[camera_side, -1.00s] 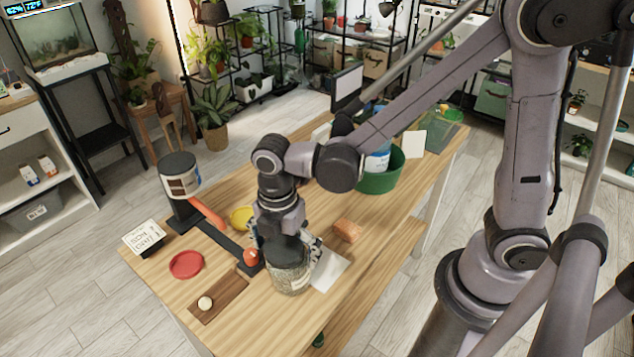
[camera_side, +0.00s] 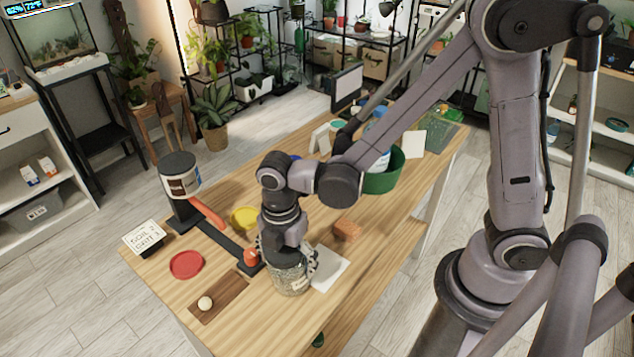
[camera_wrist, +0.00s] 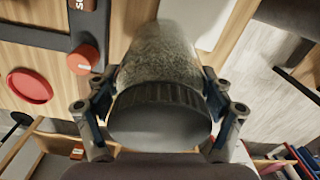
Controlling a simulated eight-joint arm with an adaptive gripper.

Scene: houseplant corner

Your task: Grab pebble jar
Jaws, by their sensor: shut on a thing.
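The pebble jar (camera_side: 291,280) is a clear jar full of grey pebbles, upright at the table's near end. In the wrist view the jar (camera_wrist: 158,55) fills the middle, with its dark ribbed lid towards me. My gripper (camera_side: 287,258) comes down on it from above. In the wrist view my gripper (camera_wrist: 160,112) has one finger on each side of the jar, shut on it around the lid and upper part. I cannot tell whether the jar's base touches the table.
A red knob (camera_side: 251,256) on a black bar stands close left of the jar. A white sheet (camera_side: 330,268) lies right of it, with a terracotta block (camera_side: 347,231) behind. A wooden board (camera_side: 219,299) and red saucer (camera_side: 187,265) lie left. A green tub (camera_side: 384,176) stands farther back.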

